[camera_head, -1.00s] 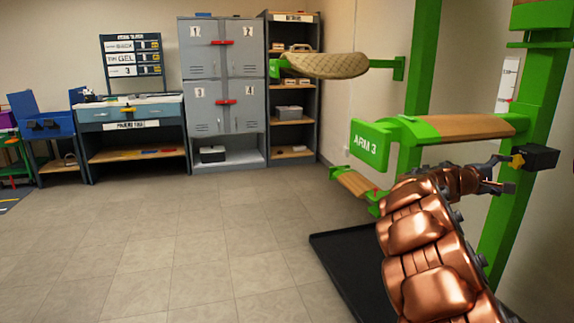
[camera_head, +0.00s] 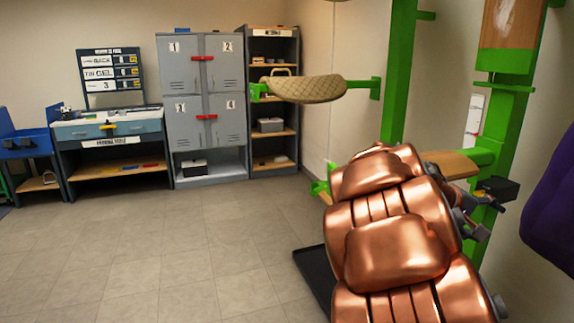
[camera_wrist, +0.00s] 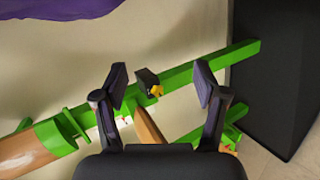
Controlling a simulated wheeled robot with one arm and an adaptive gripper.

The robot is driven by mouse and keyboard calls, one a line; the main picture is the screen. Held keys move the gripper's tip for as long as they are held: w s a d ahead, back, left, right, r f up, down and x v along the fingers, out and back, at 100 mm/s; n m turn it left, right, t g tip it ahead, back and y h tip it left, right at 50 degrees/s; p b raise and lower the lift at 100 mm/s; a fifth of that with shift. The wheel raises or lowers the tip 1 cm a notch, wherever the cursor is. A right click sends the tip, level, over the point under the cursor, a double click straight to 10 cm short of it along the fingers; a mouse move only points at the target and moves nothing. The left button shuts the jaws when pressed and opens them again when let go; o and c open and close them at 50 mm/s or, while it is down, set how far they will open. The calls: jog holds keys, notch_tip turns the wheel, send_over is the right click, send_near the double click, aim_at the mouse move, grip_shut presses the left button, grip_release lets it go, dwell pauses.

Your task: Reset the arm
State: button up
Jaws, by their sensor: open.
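My copper-coloured arm (camera_head: 395,230) fills the lower right of the head view and hides part of the green rack. My gripper (camera_wrist: 160,80) shows in the wrist view with its two dark fingers apart and nothing between them. Beyond the fingers are a green post (camera_wrist: 228,60) and a small black box with a yellow knob (camera_wrist: 147,79), apart from the fingers as far as I can see. In the head view the gripper itself is mostly hidden behind the arm.
A woven tan pad (camera_head: 303,88) rests on a green rack arm. Grey lockers (camera_head: 200,105), a shelf (camera_head: 272,150) and a workbench (camera_head: 110,130) stand at the back. A purple thing (camera_head: 550,205) hangs at the right edge. The floor at left (camera_head: 150,240) is clear.

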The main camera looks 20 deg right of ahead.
jog(key=s+a+r+n+y+p, duration=0.1)
jog(key=s+a+y+p, duration=0.3)
jog(key=a, duration=0.9)
jog(key=s+a+r+y+p, duration=0.1)
jog(key=s+a+y+p, duration=0.3)
jog(key=s+a+p, duration=0.4)
jog(key=s+a+n+y+p, duration=0.1)
jog(key=s+a+y+p, duration=0.3)
jog(key=a, duration=1.5)
jog(key=s+p, duration=0.3)
jog(key=shift+s+r+n, duration=0.25)
jog(key=shift+r+n, duration=0.05)
jog(key=shift+r, duration=0.1)
